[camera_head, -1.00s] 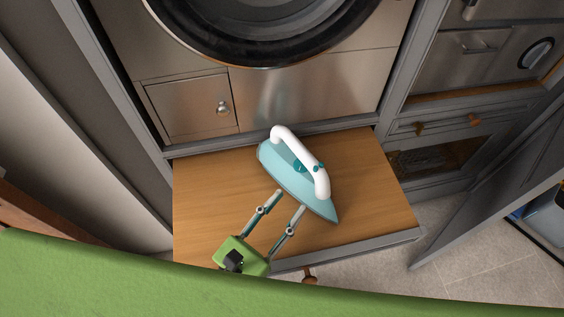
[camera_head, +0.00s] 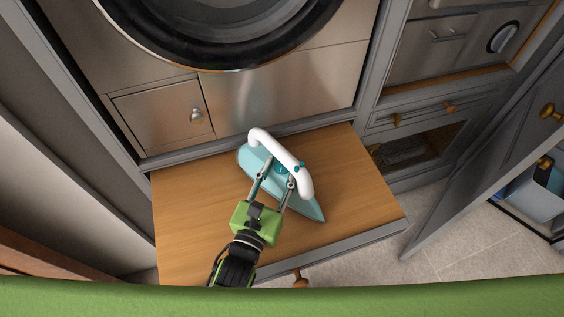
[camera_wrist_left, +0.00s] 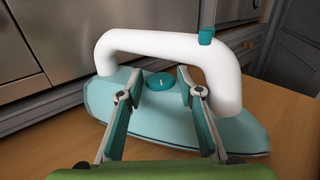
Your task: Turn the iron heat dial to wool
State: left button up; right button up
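A teal iron (camera_head: 310,208) with a white handle (camera_head: 284,157) sits on a wooden pull-out shelf (camera_head: 190,215). Its round teal heat dial (camera_wrist_left: 160,82), with a small white mark, is on the body under the handle; it also shows in the head view (camera_head: 281,170). I cannot read any settings around it. My left gripper (camera_head: 276,176) is open at the iron, its two fingers pointing at the dial. In the left wrist view the fingertips (camera_wrist_left: 160,84) stand on either side of the dial; I cannot tell whether they touch it. My right gripper is not in view.
A washing machine door (camera_head: 225,30) is above the shelf at the back. The shelf's left part is bare.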

pick_arm(q)
jog(key=shift+x, duration=0.95)
jog(key=shift+c, duration=0.4)
jog(key=c, duration=0.7)
